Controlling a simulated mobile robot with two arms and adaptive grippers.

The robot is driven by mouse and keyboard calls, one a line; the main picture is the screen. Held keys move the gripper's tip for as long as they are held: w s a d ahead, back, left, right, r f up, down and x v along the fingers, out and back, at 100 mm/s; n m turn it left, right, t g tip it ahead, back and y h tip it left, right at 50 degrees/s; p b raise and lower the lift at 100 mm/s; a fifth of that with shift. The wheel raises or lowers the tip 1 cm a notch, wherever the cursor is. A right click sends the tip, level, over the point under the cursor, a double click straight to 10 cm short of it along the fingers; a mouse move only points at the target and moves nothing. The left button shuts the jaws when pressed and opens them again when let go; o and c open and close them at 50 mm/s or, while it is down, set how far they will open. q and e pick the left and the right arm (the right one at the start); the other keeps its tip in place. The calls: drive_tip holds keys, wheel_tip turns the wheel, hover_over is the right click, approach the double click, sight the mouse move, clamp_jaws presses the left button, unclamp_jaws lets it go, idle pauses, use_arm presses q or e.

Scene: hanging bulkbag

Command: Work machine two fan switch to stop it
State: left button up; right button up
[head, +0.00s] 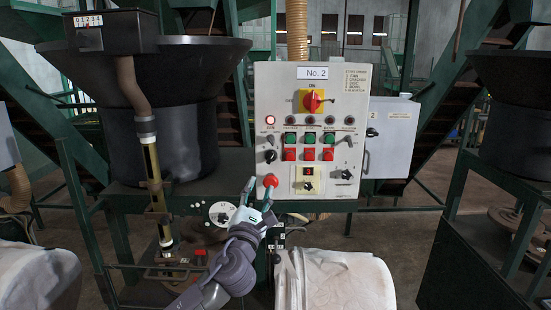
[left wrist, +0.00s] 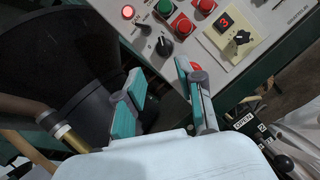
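The white control panel (head: 335,100) marked No. 2 stands upright in the middle of the head view. A black rotary switch (head: 270,156) is at its lower left, below a lit red lamp (head: 270,121); its label is too small to read. The switch also shows in the left wrist view (left wrist: 165,46), ahead of my fingers and not touched. A round red button (head: 270,181) sits below the switch. My left gripper (head: 259,188) is open and empty in front of the panel's lower left corner. In the left wrist view one finger partly hides the red button (left wrist: 195,66). My right gripper is not in view.
Green and red buttons (head: 309,154) and a yellow-plated switch (head: 308,182) are right of the black switch. A black hopper (head: 180,130) stands left of the panel. A white bulk bag (head: 335,280) is below it. A grey box (head: 392,140) is on the right.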

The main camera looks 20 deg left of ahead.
sight(271, 159)
use_arm(q)
drive_tip(key=x, duration=0.3)
drive_tip(key=p+x, duration=0.1)
drive_tip(key=x, duration=0.6)
drive_tip(key=shift+w+d+f, duration=0.15)
drive_tip(key=shift+d, duration=0.15)
drive_tip(key=shift+w+a, duration=0.1)
drive_tip(key=shift+w, duration=0.4)
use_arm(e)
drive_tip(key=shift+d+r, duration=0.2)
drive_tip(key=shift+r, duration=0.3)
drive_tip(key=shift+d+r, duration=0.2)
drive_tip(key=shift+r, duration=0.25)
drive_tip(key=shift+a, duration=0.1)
use_arm(q)
drive_tip(key=shift+c, duration=0.6)
clamp_jaws()
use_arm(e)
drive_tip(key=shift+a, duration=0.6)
